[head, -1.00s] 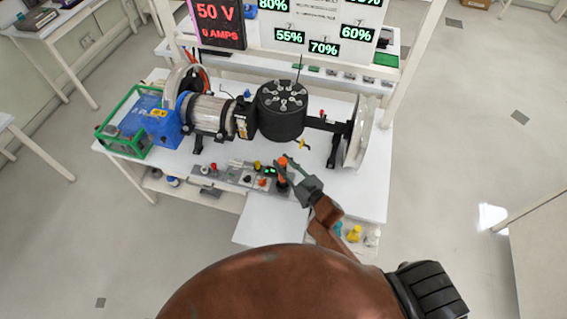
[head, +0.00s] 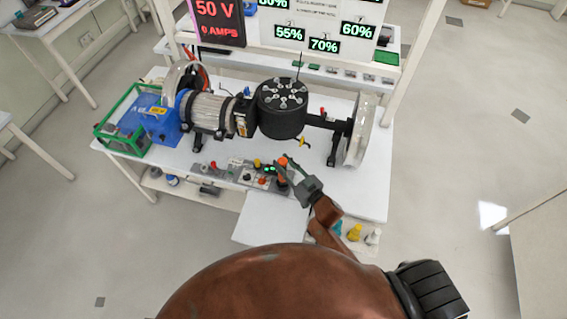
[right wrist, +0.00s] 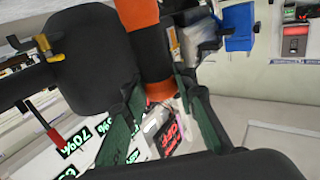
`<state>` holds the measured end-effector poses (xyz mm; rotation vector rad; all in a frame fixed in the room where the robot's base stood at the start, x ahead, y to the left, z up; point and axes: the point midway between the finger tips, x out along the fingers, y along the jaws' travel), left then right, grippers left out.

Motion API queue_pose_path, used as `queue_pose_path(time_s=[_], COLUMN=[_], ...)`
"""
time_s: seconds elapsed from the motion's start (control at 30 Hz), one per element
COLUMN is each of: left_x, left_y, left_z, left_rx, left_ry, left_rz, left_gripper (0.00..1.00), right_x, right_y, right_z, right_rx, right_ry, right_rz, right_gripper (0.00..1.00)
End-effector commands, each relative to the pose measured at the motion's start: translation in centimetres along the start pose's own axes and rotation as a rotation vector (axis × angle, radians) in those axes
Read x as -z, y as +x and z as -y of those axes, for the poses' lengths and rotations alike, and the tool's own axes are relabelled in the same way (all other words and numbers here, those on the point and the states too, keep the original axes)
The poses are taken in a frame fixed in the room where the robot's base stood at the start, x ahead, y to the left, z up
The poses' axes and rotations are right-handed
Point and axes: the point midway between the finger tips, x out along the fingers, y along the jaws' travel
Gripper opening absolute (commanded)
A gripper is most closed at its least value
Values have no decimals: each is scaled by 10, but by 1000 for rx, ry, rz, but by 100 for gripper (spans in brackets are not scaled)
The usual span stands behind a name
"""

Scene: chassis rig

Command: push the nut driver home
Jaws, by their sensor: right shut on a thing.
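The nut driver, with an orange and black handle (head: 282,161), stands roughly upright at the right end of the grey tool strip in the head view. In the right wrist view, the orange and black driver (right wrist: 148,45) runs between the green-padded fingers. My right gripper (head: 285,175) is shut on it. The driver's lower end is hidden by the gripper and the strip, so I cannot tell how deep it sits. My left gripper is not in view.
The grey strip (head: 225,172) holds several small knobs and tools. Behind it stand a motor (head: 208,114), a black drum (head: 281,118) with bolts on top, and a flywheel (head: 360,135). The white table (head: 362,190) is bare at the right front.

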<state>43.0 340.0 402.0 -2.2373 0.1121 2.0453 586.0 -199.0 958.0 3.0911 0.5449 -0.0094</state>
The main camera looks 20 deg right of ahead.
Motion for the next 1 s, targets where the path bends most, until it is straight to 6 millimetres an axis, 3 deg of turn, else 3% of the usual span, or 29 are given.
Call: queue_pose_path(time_s=[1.0], left_x=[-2], left_y=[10], left_z=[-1], left_rx=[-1], left_ry=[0], left_rz=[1], left_gripper=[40], right_x=[-13], right_y=[1], right_z=[0], right_rx=[1], right_ry=[0], right_rz=[-4], right_gripper=[0])
